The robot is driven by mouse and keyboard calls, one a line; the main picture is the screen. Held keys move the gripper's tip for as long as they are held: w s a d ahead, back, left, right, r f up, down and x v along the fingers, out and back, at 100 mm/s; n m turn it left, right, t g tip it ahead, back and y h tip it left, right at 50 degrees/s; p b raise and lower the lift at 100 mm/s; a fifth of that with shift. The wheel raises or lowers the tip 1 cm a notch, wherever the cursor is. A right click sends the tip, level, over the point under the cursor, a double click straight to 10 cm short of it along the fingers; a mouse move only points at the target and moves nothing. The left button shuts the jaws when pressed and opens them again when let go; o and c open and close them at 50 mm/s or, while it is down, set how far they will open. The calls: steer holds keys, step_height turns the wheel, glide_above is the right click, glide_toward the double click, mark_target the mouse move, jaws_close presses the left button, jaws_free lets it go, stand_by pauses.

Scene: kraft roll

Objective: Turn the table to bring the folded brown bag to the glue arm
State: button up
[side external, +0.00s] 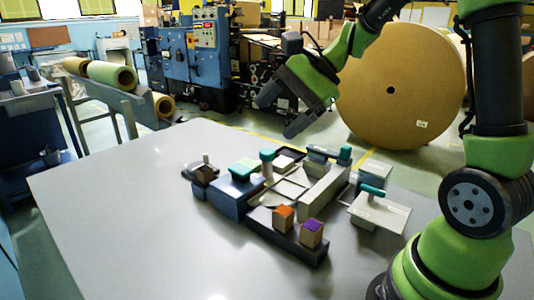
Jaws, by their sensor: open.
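My gripper (277,116) is open and empty, in the air above the far side of the grey table. It is clear of the cluster of fixtures below it. The cluster holds a blue block with a green top (233,196), a teal-capped post (267,156), and a pale raised wall (322,193). A small brown piece (204,174) sits in a dark holder at the left of the cluster. I cannot tell whether it is the folded brown bag. I cannot clearly make out the turning table or the glue arm among these small parts.
A dark tray (262,228) at the front holds an orange-topped block (283,220) and a purple-topped block (311,235). A teal-handled piece (372,190) lies on pale plates at the right. The grey table (130,215) is bare at left and front. A large kraft roll (390,110) stands behind.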

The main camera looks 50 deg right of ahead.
steer(key=w+d+f+m+t, duration=0.3)
steer(key=w+d+f+m, duration=0.4)
steer(key=d, duration=0.3)
steer(key=m+t+h, duration=0.2)
steer(key=m+t, duration=0.2)
steer(key=m, duration=0.3)
glide_toward(267, 151)
steer(key=x, duration=1)
steer(key=shift+f, duration=0.1)
steer(key=shift+y, duration=0.4)
steer(key=c, duration=1.3)
steer(key=shift+o, duration=0.2)
steer(key=shift+w+n+g+y, duration=0.1)
steer(key=shift+n+g+y, duration=0.7)
steer(key=shift+n+y, duration=0.15)
steer(key=shift+n+g+y, duration=0.9)
steer(key=shift+n+y, duration=0.25)
